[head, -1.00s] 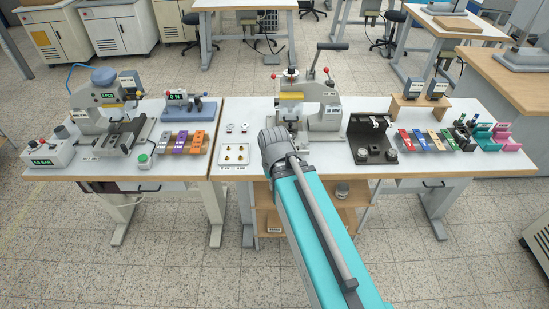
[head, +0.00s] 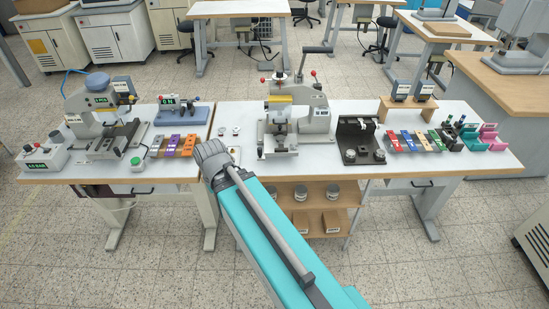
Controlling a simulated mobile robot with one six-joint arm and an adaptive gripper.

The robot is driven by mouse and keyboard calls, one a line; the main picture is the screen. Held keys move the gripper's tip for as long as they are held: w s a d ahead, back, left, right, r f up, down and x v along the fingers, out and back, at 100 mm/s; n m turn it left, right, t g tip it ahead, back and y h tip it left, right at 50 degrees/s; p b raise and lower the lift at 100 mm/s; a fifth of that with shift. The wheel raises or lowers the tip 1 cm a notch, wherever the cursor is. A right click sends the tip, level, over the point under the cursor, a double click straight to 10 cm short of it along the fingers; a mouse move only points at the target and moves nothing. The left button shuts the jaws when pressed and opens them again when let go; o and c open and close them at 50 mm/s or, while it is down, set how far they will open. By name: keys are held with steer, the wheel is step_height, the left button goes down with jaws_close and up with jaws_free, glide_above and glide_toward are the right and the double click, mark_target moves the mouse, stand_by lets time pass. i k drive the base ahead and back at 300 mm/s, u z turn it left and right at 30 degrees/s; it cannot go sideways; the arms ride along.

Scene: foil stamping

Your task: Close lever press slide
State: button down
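The lever press (head: 312,116) stands in the middle of the right-hand table, a grey body with a long lever (head: 303,65) raised at the top and red knobs. Its slide (head: 279,145) shows at the foot of the press and extends toward the table's front edge. Whether the slide is fully out cannot be told. My arm reaches up from the lower right, and its wrist end lies left of the press, over the table's front edge. My gripper is hidden behind that wrist. No contact with the slide shows.
A black fixture (head: 360,141) stands right of the press, with several coloured pieces farther right. A white tray (head: 235,152) is mostly covered by my arm. A second press (head: 95,108) stands on the left table. Bare table shows just right of the slide.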

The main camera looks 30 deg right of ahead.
mark_target(272, 149)
steer(key=z, duration=0.05)
steer(key=k, duration=1.2)
steer(key=z, duration=0.95)
steer(key=i, duration=1)
steer(key=u, duration=0.05)
